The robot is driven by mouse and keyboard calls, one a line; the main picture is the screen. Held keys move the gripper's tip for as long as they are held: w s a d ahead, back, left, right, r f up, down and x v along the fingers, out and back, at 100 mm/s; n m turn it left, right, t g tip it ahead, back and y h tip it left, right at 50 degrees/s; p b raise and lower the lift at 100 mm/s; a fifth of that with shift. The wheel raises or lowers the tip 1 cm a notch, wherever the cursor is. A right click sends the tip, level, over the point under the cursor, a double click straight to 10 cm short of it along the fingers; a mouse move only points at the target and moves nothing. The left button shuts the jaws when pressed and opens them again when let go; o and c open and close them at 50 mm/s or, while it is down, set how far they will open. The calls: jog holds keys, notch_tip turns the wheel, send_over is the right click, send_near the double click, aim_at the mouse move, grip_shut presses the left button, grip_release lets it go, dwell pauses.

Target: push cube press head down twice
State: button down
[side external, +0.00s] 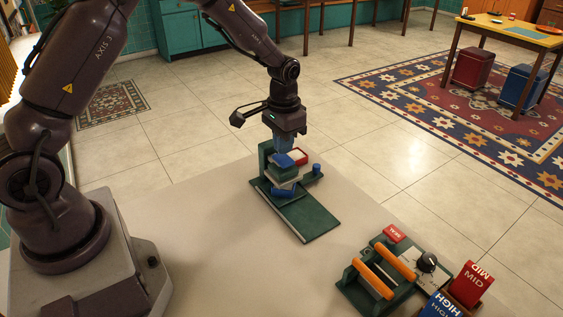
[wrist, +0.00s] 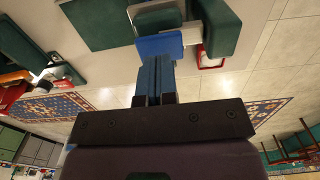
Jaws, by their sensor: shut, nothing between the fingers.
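The cube press (side external: 306,214) stands on the table with a dark green base plate and an upright back. A blue pad (side external: 283,161) sits at the top of its stacked head, with white and green layers and another blue part below. My gripper (side external: 284,149) points down over the press, its blue fingers shut and empty. In the wrist view the fingertips (wrist: 154,58) meet the edge of the blue pad (wrist: 160,45); I cannot tell whether they touch it. The fingers and pad hide part of the head.
A red-and-white piece (side external: 298,156) and a blue knob (side external: 316,169) sit beside the head. To the front right are a green device with orange bars (side external: 372,279), a red MID block (side external: 470,285) and a blue HIGH block (side external: 441,306).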

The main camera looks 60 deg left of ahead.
aim_at(283, 158)
jog(key=shift+f, duration=1.55)
jog(key=shift+r, duration=1.5)
jog(key=shift+f, duration=1.5)
jog(key=shift+r, duration=1.5)
